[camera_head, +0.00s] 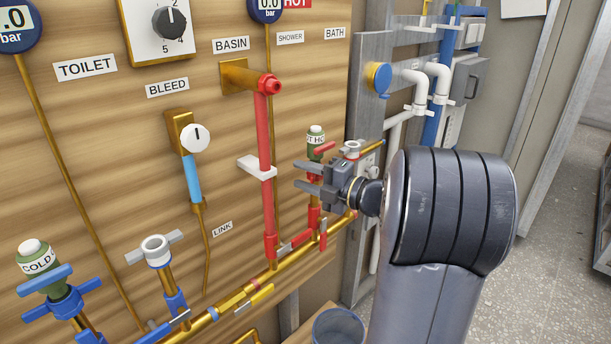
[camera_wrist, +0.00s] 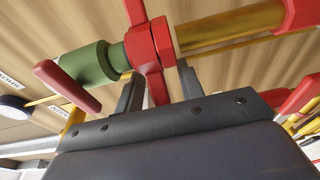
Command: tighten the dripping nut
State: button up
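My gripper (camera_head: 303,177) is at the red hot-side pipework, its two fingers apart and pointing left. In the wrist view the fingers (camera_wrist: 159,88) stand apart below a red winged nut (camera_wrist: 150,48), which lies across the gap between them. I cannot tell whether they touch it. The nut joins a green cylinder (camera_wrist: 88,62) and a brass pipe (camera_wrist: 225,28). In the head view the green HOT cylinder (camera_head: 316,141) with a white cap stands just above my gripper. No drip is visible, so I cannot tell which nut leaks.
A red pipe (camera_head: 266,170) with a white clip is left of my gripper. A brass pipe (camera_head: 290,262) runs below. A bucket (camera_head: 338,329) stands at the bottom. A blue winged fitting (camera_head: 62,300) under the COLD cylinder is far left. White pipes (camera_head: 415,92) are at the right.

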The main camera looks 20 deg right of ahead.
grip_shut()
dwell(0.4)
jog(key=shift+w+a+f+h+b, duration=0.1)
jog(key=shift+f+h+b, duration=0.05)
jog(key=shift+h+b, duration=0.2)
jog(key=m+t+h+b, duration=0.1)
jog(key=m+h+b, duration=0.1)
jog(key=h+b, duration=0.1)
jog(key=w+m+t+h+b, duration=0.1)
jog(key=m+h+b, duration=0.1)
jog(key=h+b, duration=0.1)
jog(key=w+m+t+h+b, duration=0.1)
jog(key=m+h+b, duration=0.2)
jog(key=h, duration=0.1)
jog(key=shift+w+a+b, duration=0.1)
jog(key=shift+a+b, duration=0.1)
jog(key=shift+b, duration=0.15)
